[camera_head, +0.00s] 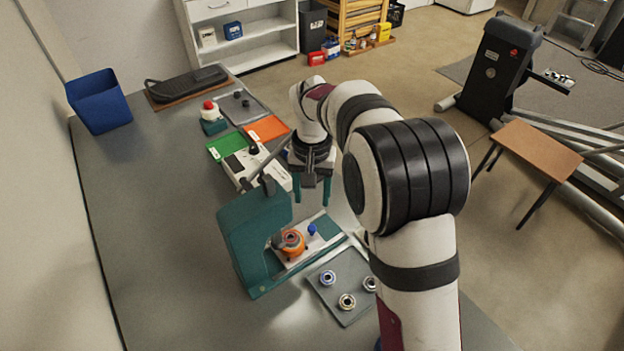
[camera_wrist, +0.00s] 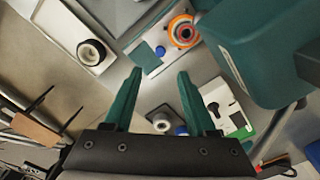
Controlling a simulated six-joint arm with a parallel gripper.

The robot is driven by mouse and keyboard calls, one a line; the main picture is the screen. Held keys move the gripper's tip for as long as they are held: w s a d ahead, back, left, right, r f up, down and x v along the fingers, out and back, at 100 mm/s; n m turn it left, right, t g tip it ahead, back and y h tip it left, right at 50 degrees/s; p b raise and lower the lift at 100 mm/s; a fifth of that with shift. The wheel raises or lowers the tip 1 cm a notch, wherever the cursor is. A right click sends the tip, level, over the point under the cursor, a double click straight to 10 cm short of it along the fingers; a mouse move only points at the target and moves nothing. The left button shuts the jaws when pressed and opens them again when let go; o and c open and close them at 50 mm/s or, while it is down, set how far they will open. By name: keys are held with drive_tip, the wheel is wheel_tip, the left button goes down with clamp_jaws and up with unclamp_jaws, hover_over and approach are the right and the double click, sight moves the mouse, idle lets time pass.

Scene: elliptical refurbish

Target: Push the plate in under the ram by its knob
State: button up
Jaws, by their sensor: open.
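The teal press (camera_head: 252,232) stands on the bench, and it also shows at the upper right of the wrist view (camera_wrist: 255,50). The pale plate (camera_head: 319,242) lies at its base. It carries an upright blue knob (camera_head: 312,229) and an orange ringed part (camera_head: 293,243), which sits closer to the press. In the wrist view the knob (camera_wrist: 160,51) is just beyond my fingertips, and the orange part (camera_wrist: 182,30) is to its upper right. My gripper (camera_head: 312,192) is open and empty, pointing down behind the plate, with the knob apart from both fingers. The ram is hidden by the press head.
A grey tray (camera_head: 325,294) with several ring parts lies in front of the press. A white box (camera_head: 238,166) with a lever stands behind it, near green (camera_head: 228,145) and orange (camera_head: 266,129) mats. The left of the bench is clear.

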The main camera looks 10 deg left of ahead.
wheel_tip(320, 180, up, 5)
drive_tip(key=shift+r, duration=0.1)
drive_tip(key=n+y, duration=0.5)
drive_tip(key=n, duration=1.3)
approach(313, 228)
drive_tip(key=shift+h, duration=0.3)
drive_tip(key=x, duration=0.8)
drive_tip(key=shift+w+a, duration=0.1)
drive_tip(key=shift+a, duration=0.15)
clamp_jaws()
